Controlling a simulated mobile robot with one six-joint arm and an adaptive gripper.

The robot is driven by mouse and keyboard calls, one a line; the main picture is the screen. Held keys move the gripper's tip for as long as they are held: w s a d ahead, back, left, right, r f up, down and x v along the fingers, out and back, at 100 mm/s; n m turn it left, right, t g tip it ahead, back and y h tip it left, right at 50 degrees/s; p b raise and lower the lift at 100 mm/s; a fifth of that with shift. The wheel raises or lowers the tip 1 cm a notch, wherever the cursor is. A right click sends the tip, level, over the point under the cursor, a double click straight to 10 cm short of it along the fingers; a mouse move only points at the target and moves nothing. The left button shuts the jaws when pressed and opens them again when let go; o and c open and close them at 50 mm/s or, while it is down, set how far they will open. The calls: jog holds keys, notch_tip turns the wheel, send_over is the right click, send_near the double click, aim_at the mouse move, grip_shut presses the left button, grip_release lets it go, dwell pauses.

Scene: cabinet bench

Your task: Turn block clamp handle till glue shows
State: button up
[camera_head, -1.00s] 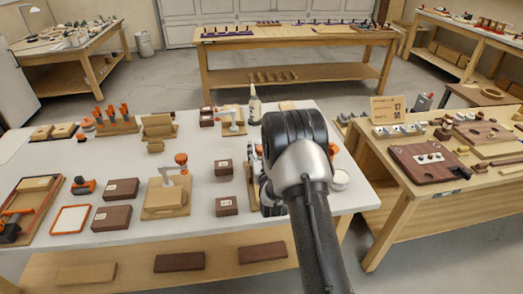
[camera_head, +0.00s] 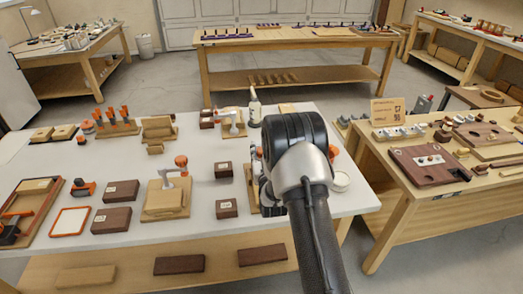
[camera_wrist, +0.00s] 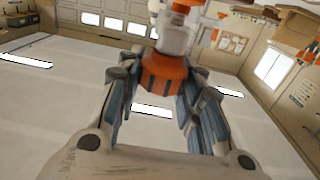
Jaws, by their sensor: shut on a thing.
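In the wrist view my gripper (camera_wrist: 165,82) is shut on an orange clamp handle (camera_wrist: 163,72), with a blue-grey finger on each side of it. A pale metal part of the clamp (camera_wrist: 174,38) continues beyond the handle. In the head view my arm covers the gripper and most of this clamp. Only an edge of its wooden base (camera_head: 250,180) shows left of the arm. The clamped block's joint is hidden, and I cannot see any glue. A similar clamp with an orange knob (camera_head: 181,161) stands on a wooden base to the left.
Dark labelled blocks (camera_head: 226,208) lie close left of my arm. A white glue bottle (camera_head: 255,110) stands behind. A round white container (camera_head: 340,181) is right of the arm, near the edge of the white bench (camera_head: 120,165). A wooden table (camera_head: 375,170) adjoins on the right.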

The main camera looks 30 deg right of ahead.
jog(key=shift+h, duration=0.3)
jog(key=shift+c, duration=0.4)
jog(key=m+g+h, duration=0.2)
jog(key=m+h, duration=0.1)
jog(key=h, duration=0.1)
jog(key=shift+w+a, duration=0.1)
jog(key=shift+a, duration=0.05)
jog(key=shift+m+g+h, duration=1.6)
jog(key=shift+g+h, duration=0.1)
jog(key=o, duration=1.1)
jog(key=v, duration=1.2)
